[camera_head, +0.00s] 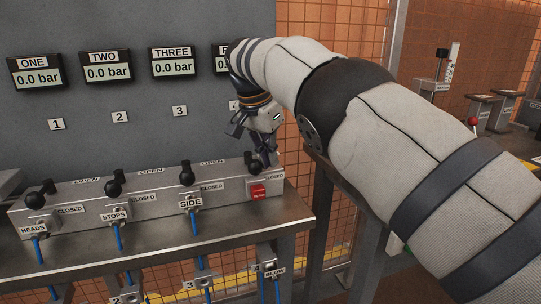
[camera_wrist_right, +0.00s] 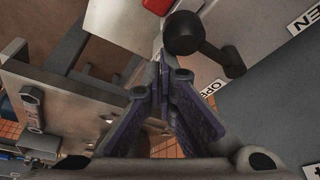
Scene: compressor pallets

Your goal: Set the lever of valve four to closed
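The lever of valve four (camera_head: 252,166) stands at the right end of the grey valve block, above a red tag (camera_head: 258,191). Its CLOSED label is just to the right. In the right wrist view the lever's black knob (camera_wrist_right: 183,34) is just beyond my fingertips, with an OPEN label near its pivot. Whether it touches the fingers I cannot tell. My right gripper (camera_head: 254,146) is over this lever; in the wrist view its purple fingers (camera_wrist_right: 162,77) come together with nothing seen between them. Gauge FOUR is mostly hidden by my right arm. My left gripper is out of view.
The levers of valve one (camera_head: 36,199), valve two (camera_head: 114,188) and valve three (camera_head: 187,177) stand to the left on the same block (camera_head: 150,203). Gauges ONE, TWO and THREE (camera_head: 174,62) read 0.0 bar. Blue hoses hang in front of the metal bench (camera_head: 160,250).

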